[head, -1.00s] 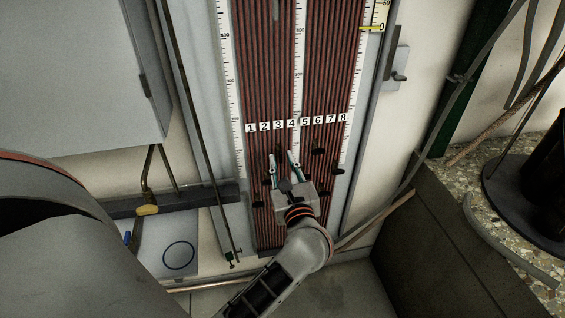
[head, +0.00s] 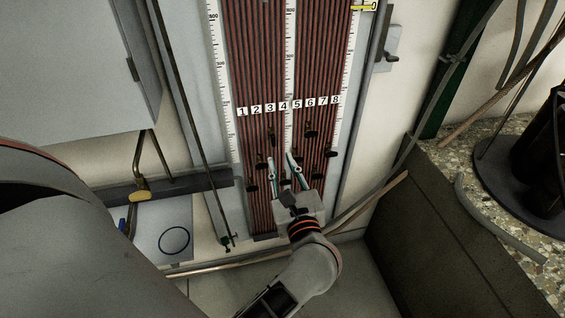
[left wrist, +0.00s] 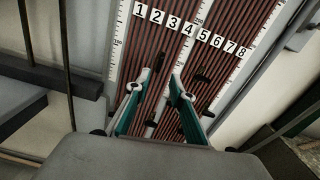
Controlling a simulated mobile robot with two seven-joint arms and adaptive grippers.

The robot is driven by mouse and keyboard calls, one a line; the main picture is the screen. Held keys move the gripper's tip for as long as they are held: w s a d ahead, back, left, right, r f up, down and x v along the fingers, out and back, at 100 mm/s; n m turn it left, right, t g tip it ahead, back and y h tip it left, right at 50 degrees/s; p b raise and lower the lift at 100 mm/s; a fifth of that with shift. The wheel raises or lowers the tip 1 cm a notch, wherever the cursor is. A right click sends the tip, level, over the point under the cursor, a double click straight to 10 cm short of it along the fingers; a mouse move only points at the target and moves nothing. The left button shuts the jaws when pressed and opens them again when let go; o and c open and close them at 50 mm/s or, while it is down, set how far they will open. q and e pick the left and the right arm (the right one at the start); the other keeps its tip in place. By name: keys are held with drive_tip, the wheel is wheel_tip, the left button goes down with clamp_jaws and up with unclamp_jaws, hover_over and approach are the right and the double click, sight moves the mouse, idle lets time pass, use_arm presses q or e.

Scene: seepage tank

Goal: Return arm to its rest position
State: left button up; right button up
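My left gripper (head: 281,160) is open and empty, in front of the lower part of a tall manometer board (head: 262,125) with reddish-brown tubes. Its two teal-and-grey fingers stand apart below the row of number labels 1 to 8 (head: 290,105). The left wrist view shows the same spread fingers (left wrist: 160,78) with only the board and black clips behind them. Several black clips (head: 310,132) sit on the tubes around the gripper; some may be hidden behind it. Whether the fingers touch the board I cannot tell. My right gripper is not in view.
A grey cabinet (head: 75,65) and a dark horizontal bar (head: 205,180) are left of the board. A brown box-like wall (head: 430,245), hoses and a pebbled surface (head: 475,175) are at right. Open floor (head: 355,285) lies below the board.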

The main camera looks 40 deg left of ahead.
use_arm(q)
drive_tip(key=s+d+r+m+t+h+p, duration=0.1)
drive_tip(key=d+r+m+t+h+p, duration=0.55)
drive_tip(key=m, duration=1.05)
drive_tip(key=s+d+f+m+t+h, duration=0.15)
drive_tip(key=d+m+h, duration=0.3)
drive_tip(key=m, duration=0.45)
drive_tip(key=s+d+f+m+h, duration=0.25)
drive_tip(key=m+h, duration=0.25)
drive_tip(key=m, duration=0.5)
drive_tip(key=s+a+f+m+g+p, duration=0.1)
drive_tip(key=s+f+m+g+p, duration=0.1)
drive_tip(key=s+f+m+g, duration=0.2)
drive_tip(key=s+a+f+m+g+p, duration=0.1)
drive_tip(key=s+f+m+g, duration=0.4)
drive_tip(key=s+f+m, duration=0.6)
wheel_tip(320, 180, down, 6)
drive_tip(key=shift+a+r+m+p, duration=0.2)
drive_tip(key=shift+a+m+p, duration=0.2)
drive_tip(key=shift+p, duration=0.25)
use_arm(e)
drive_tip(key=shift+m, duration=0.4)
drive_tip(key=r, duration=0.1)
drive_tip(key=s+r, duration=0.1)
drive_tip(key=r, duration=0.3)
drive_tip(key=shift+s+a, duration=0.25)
